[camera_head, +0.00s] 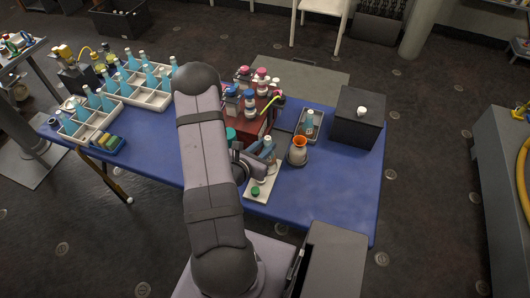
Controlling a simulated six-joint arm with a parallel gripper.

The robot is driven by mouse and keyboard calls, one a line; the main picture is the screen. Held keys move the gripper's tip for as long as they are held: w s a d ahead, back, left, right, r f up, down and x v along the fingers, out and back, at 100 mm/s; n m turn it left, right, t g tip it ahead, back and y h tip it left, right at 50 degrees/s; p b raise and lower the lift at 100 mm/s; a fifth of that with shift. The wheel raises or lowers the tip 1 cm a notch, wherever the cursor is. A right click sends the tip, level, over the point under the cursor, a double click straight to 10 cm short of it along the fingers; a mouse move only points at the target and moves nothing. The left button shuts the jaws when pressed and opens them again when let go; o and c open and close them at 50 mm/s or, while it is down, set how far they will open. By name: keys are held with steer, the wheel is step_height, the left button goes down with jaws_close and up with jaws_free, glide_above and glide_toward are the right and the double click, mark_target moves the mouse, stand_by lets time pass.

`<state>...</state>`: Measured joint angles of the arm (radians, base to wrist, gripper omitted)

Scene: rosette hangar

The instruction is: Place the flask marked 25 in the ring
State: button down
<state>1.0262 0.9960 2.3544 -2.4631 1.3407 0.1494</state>
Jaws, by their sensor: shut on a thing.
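My gripper (264,158) is over the right half of the blue table, partly hidden by my arm. It is shut on a small pale-topped thing that looks like a flask (268,141); its marking is too small to read. Several blue-filled flasks (134,60) stand in white divided trays at the left, their numbers unreadable. To the right of my gripper, an orange-topped vessel (299,143) sits in a round grey holder (298,158). I cannot tell whether this holder is the ring. A white plate (262,190) with a green piece lies below my gripper.
A reddish-brown rack (246,124) with pink- and blue-capped bottles stands behind my gripper. A grey tray (311,124) holds a bottle. A dark box (358,118) stands at the right. The table's front right (340,195) is clear.

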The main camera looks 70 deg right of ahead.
steer(key=shift+f, duration=1.8)
steer(key=shift+f, duration=0.15)
steer(key=c, duration=1.5)
jaws_free()
steer(key=shift+v, duration=6.15)
steer(key=shift+d, duration=0.1)
